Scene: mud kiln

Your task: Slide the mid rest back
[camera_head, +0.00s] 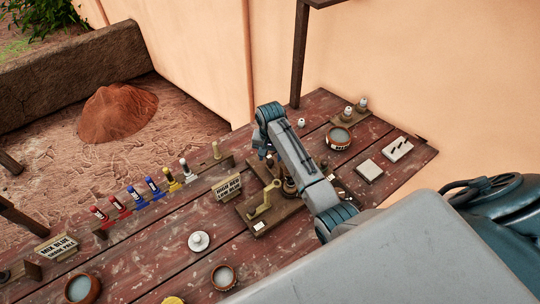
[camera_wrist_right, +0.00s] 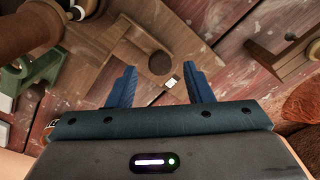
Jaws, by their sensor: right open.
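A wooden board fixture (camera_head: 246,212) with a brass-coloured crank (camera_head: 263,200) and a dark upright part stands on the table under my right arm. I cannot tell for sure which of its pieces is the mid rest. My right gripper (camera_wrist_right: 161,88) is open, with its two blue fingers apart. In the right wrist view, a brown wooden piece with a round hollow (camera_wrist_right: 160,62) lies just beyond and between the fingertips, with a small white tag (camera_wrist_right: 172,82) beside it. I see no grip on it. In the head view my arm hides part of the fixture. My left gripper is not in view.
A small sign (camera_head: 227,187) stands left of the fixture. A row of coloured bottles (camera_head: 152,187) runs along the table's far left edge. Bowls (camera_head: 223,277) and a white-topped jar (camera_head: 199,241) stand nearer. A bowl (camera_head: 339,138) and a pale block (camera_head: 369,171) are to the right.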

